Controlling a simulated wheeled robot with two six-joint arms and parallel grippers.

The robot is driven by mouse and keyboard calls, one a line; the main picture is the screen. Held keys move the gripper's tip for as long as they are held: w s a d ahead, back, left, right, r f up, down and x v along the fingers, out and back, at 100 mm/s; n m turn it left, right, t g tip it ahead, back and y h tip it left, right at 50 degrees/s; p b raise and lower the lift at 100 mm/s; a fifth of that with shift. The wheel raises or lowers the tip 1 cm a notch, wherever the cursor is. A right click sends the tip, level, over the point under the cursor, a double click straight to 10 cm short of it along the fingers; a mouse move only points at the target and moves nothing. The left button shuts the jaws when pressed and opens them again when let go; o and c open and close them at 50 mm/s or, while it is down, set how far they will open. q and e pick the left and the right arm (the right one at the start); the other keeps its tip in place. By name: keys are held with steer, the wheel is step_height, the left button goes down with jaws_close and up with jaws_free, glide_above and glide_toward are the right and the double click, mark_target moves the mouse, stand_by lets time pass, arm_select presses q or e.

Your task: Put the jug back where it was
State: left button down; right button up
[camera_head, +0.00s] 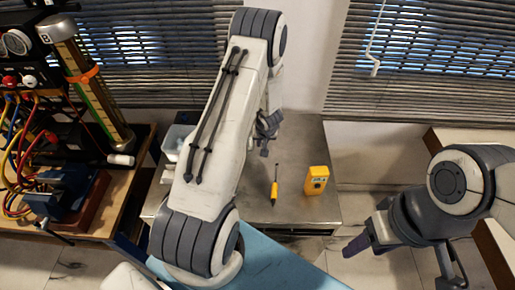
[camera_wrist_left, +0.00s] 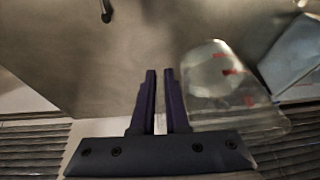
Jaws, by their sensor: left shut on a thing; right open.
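The jug (camera_wrist_left: 222,88) is clear with red markings. In the left wrist view it is right beside the fingers of my left gripper (camera_wrist_left: 160,82), on their right side. The fingers are nearly together with a narrow gap, shut on the jug; the part between them is hard to make out. In the head view my left gripper (camera_head: 268,128) is partly behind its own arm, over the metal table (camera_head: 300,140), and the jug is hidden there. My right gripper (camera_head: 402,254) is open and empty, off the table's right side.
A yellow screwdriver (camera_head: 274,188) and a yellow meter (camera_head: 317,181) are on the metal table. A whitish translucent container (camera_head: 174,142) is at its left. A wooden bench (camera_head: 125,190) with cables and instruments stands on the left. The table's right back is clear.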

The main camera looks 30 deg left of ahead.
arm_select(q)
steer(key=shift+w+a+f, duration=0.2)
steer(key=shift+a+f, duration=0.1)
steer(key=shift+a, duration=0.2)
steer(key=shift+w+a+f, duration=0.15)
steer(key=shift+a+f, duration=0.1)
steer(key=shift+a, duration=0.2)
steer(key=shift+a+f, duration=0.15)
steer(key=shift+f, duration=1.95)
steer(key=shift+f, duration=0.1)
steer(key=c, duration=0.9)
jaws_free()
steer(key=shift+f, duration=0.1)
